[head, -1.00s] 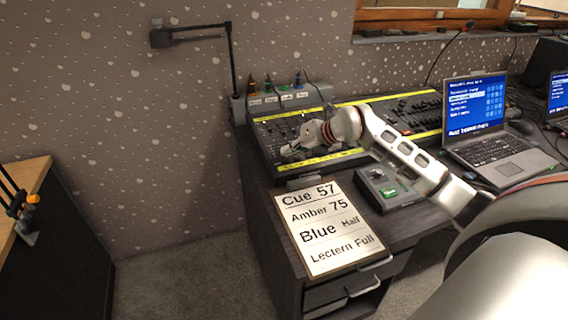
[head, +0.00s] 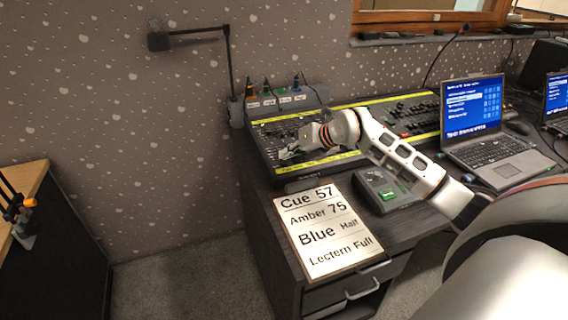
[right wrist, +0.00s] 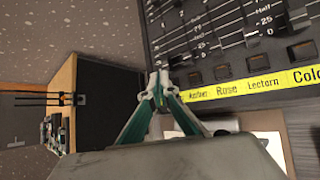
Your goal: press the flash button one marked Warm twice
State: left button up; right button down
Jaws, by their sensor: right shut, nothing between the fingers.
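The lighting desk (head: 262,136) is a dark fader board with yellow label strips, on the dark cabinet. My right gripper (head: 288,153) is shut and empty over its front left part. In the right wrist view its fingertips (right wrist: 160,92) meet near the board's left front corner. Dark square flash buttons (right wrist: 222,72) lie in a row above the yellow strip (right wrist: 230,90), which reads Amber, Rose, Lectern and part of Cold. A label reading Warm is not visible; the gripper covers the strip's left end. I cannot tell whether the fingertips touch a button. My left gripper is out of view.
A cue card (head: 318,228) lies in front of the board. A small box with a green display (head: 380,188) stands right of it. A laptop (head: 474,108) is further right. A labelled unit with plugs (head: 284,99) stands behind the board. A wooden-topped table (head: 25,180) is far left.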

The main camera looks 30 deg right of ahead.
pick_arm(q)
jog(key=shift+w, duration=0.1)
pick_arm(e)
jog(key=shift+f, duration=0.15)
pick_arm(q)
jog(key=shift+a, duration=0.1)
pick_arm(e)
jog(key=shift+f, duration=0.3)
